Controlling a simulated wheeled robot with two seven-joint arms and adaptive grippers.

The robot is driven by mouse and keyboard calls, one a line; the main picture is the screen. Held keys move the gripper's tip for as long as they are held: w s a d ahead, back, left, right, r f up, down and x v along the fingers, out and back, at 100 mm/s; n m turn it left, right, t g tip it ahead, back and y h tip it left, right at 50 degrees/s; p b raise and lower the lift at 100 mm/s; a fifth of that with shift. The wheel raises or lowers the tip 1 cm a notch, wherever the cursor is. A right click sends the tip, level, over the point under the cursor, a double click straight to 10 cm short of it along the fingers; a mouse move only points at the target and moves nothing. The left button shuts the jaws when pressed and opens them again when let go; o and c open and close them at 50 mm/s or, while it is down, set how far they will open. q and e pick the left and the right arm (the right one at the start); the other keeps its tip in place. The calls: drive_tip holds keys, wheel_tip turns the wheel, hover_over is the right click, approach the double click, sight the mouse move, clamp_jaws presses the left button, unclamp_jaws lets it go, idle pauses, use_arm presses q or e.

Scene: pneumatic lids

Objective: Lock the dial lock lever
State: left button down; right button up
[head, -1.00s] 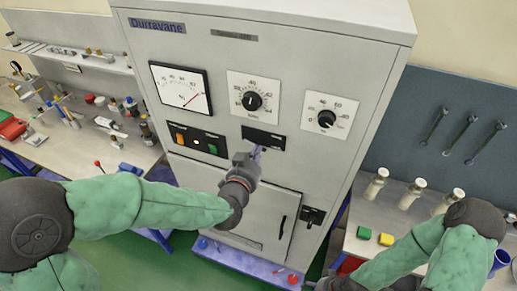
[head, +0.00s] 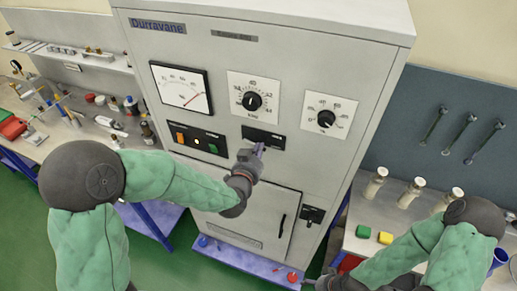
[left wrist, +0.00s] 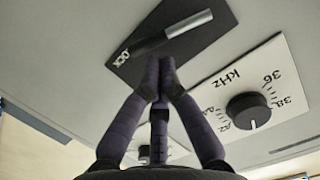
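The dial lock lever (left wrist: 188,24) has a black stem and a grey cylindrical end. It lies along a dark plate marked "LOCK" in the left wrist view. The plate (head: 263,135) is on the cabinet front below the kHz dial (head: 253,101) in the head view. My left gripper (head: 259,149) is at the plate's lower edge there. In the left wrist view its purple fingers (left wrist: 160,68) are together with no visible gap and nothing seen between them. Their tips are beside the lever; contact is unclear. My right gripper (head: 318,284) is low by the cabinet, its fingers too small to judge.
A second dial (head: 326,118), a meter (head: 181,87) and a panel with coloured buttons (head: 200,141) surround the plate. A cabinet door (head: 237,205) is below. Benches with tools and bottles stand on both sides.

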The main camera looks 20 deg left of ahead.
use_arm(q)
drive_tip(key=b, duration=0.2)
drive_tip(key=f+b, duration=0.1)
drive_tip(key=b, duration=0.1)
drive_tip(key=shift+w+a+f, duration=0.1)
drive_tip(key=shift+w+f, duration=0.05)
drive_tip(key=shift+f, duration=0.1)
drive_tip(key=shift+r, duration=0.2)
